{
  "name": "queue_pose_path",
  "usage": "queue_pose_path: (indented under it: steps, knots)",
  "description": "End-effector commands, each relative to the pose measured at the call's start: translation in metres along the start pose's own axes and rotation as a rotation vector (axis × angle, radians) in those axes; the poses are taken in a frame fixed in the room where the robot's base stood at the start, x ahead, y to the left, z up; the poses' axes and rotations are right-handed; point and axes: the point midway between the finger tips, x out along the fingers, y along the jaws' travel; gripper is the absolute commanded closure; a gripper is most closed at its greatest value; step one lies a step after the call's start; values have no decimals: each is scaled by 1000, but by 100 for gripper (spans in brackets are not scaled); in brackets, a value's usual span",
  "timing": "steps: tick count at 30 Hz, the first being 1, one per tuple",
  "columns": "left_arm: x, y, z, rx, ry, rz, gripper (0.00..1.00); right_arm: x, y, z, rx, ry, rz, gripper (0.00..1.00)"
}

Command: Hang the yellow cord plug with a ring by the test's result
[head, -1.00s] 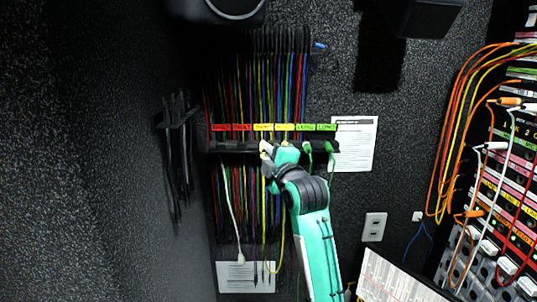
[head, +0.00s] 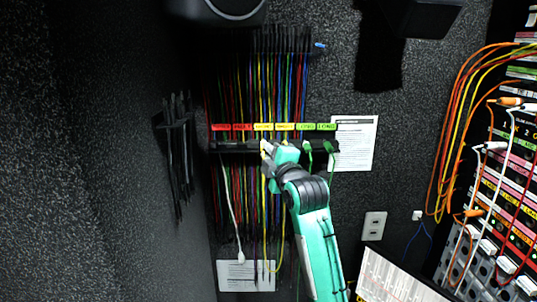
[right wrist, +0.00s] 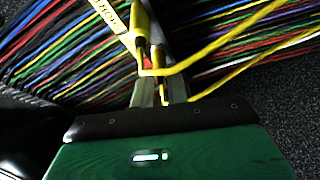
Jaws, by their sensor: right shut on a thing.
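My right gripper (head: 267,150) is at the cord rack, below the yellow labels (head: 264,127) (head: 285,127). It is shut on a yellow cord plug; its fingers (right wrist: 160,75) show close in the right wrist view. A yellow plug body (right wrist: 141,22) stands beyond the fingertips there, with yellow cord (right wrist: 225,50) looping to the right. The gripper hides part of the plug, and I cannot tell whether it rests in a slot. Pairs of red labels (head: 232,127) and green labels (head: 316,127) flank the yellow ones. My left gripper is not in view.
The rack bar (head: 228,147) carries many hanging coloured cords. Green plugs (head: 308,147) hang just right of my gripper. A white cord (head: 232,205) hangs below. A paper sheet (head: 355,145) is on the wall, and a patch panel (head: 500,180) with looped cords stands at right.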

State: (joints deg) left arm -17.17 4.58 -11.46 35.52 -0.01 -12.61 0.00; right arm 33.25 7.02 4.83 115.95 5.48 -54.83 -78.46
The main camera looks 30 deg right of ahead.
Motion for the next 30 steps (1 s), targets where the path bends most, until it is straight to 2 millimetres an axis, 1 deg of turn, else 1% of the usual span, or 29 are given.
queue_pose_path:
  steps: [14,15,17,18,24,26,30]
  knots:
    - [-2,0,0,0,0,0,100,0,-2,1,0,0,0,100]
    - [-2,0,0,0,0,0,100,0,-2,0,0,0,0,79]
    - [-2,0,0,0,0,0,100,0,-2,0,0,0,0,67]
    - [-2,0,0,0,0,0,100,0,-2,0,0,0,0,59]
    - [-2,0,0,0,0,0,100,0,-2,0,0,0,0,59]
    - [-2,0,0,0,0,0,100,0,-3,0,0,0,0,49]
    - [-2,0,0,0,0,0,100,0,-3,0,0,0,0,22]
